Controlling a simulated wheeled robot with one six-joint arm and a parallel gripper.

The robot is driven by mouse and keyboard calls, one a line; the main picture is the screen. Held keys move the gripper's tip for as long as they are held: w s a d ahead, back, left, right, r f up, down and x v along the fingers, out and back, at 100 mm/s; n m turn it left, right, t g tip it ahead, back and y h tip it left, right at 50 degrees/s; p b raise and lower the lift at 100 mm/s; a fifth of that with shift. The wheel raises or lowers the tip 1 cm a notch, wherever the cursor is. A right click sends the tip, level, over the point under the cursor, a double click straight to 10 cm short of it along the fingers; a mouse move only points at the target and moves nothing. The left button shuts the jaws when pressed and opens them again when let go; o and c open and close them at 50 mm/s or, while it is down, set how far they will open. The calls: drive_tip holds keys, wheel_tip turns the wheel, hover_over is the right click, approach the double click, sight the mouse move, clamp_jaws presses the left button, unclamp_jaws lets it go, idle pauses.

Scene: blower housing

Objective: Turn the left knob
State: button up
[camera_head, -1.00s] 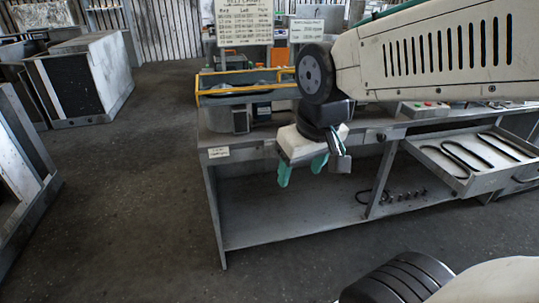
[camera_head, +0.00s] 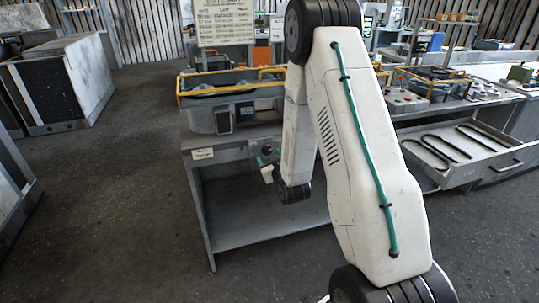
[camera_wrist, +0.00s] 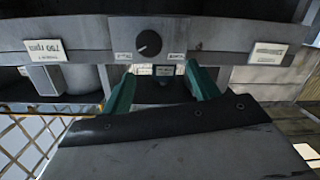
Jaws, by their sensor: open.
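A dark round knob (camera_wrist: 148,43) with a pale pointer line sits on a grey plate on the bench's front panel in the wrist view. The pointer slants. My gripper (camera_wrist: 160,72) has two teal fingers spread apart with nothing between them; the fingertips lie just below the knob in the picture, apart from it. In the head view, my gripper (camera_head: 260,163) shows small at the bench's front edge, near a small dark knob (camera_head: 267,149), partly hidden behind my arm.
The grey bench (camera_head: 240,245) has an open lower shelf. A blower housing (camera_head: 235,112) with yellow rails stands on top. A pulled-out drawer (camera_head: 455,165) with dark belts juts out at right. A white label (camera_wrist: 44,50) reads "750 rpm".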

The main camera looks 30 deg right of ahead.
sight(268, 151)
drive_tip(key=shift+t+h, duration=0.4)
drive_tip(key=shift+t, duration=0.4)
drive_tip(key=w+d+f, duration=0.1)
drive_tip(key=w, duration=0.1)
drive_tip(key=w+d, duration=0.1)
drive_tip(key=w, duration=0.1)
drive_tip(key=w+d+f, duration=0.1)
drive_tip(key=shift+w+d+f, duration=0.2)
drive_tip(key=shift+w+f, duration=0.1)
drive_tip(key=shift+w, duration=0.1)
drive_tip(key=c, duration=1)
